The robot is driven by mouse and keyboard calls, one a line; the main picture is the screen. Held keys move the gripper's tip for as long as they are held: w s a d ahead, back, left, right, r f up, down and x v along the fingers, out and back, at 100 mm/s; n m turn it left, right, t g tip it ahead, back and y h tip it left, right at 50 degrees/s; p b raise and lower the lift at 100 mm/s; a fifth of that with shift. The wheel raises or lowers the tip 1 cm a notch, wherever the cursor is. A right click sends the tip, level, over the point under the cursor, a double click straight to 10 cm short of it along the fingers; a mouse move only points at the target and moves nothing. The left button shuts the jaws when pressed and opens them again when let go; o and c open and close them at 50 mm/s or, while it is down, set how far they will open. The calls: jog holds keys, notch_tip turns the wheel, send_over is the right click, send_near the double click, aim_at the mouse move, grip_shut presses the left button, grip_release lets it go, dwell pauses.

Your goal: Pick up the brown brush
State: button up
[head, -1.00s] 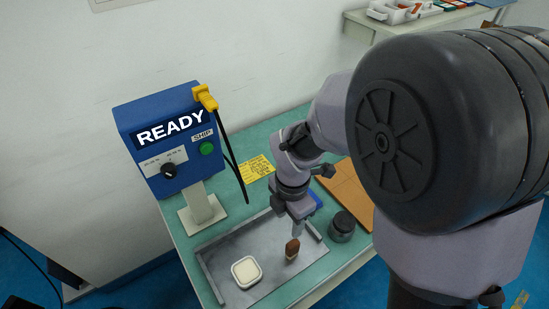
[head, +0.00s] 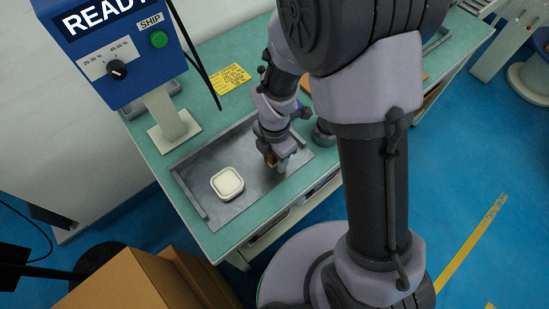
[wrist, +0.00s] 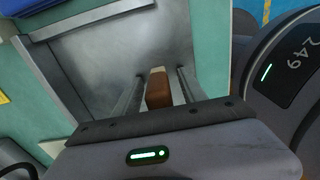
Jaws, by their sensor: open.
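The brown brush (wrist: 158,92) stands on the grey metal tray (wrist: 105,50). In the wrist view it lies between the two fingers of my gripper (wrist: 159,78), with a visible gap on each side. The fingers are open. In the head view my gripper (head: 277,164) is low over the right part of the tray (head: 215,158), and the brush is mostly hidden by it.
A white square dish (head: 227,184) sits on the tray left of my gripper. A dark round jar (head: 323,134) stands just right of the tray. The blue READY box (head: 110,50) stands behind left. A cardboard box (head: 125,285) is in front of the bench.

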jog(key=shift+r, duration=0.1)
jog(key=shift+c, duration=0.2)
grip_shut()
jog(key=shift+r, duration=0.15)
jog(key=shift+r+p, duration=0.3)
jog(key=shift+p, duration=0.15)
jog(key=r, duration=0.1)
jog(key=r+p, duration=0.2)
jog(key=shift+s+d+r, duration=0.1)
jog(key=shift+s+d, duration=0.15)
jog(key=shift+d, duration=0.05)
jog(key=s+d+p, duration=0.8)
jog(key=d+p, duration=0.1)
jog(key=d, duration=0.3)
jog(key=shift+s+d+r, duration=0.3)
jog(key=shift+r, duration=0.15)
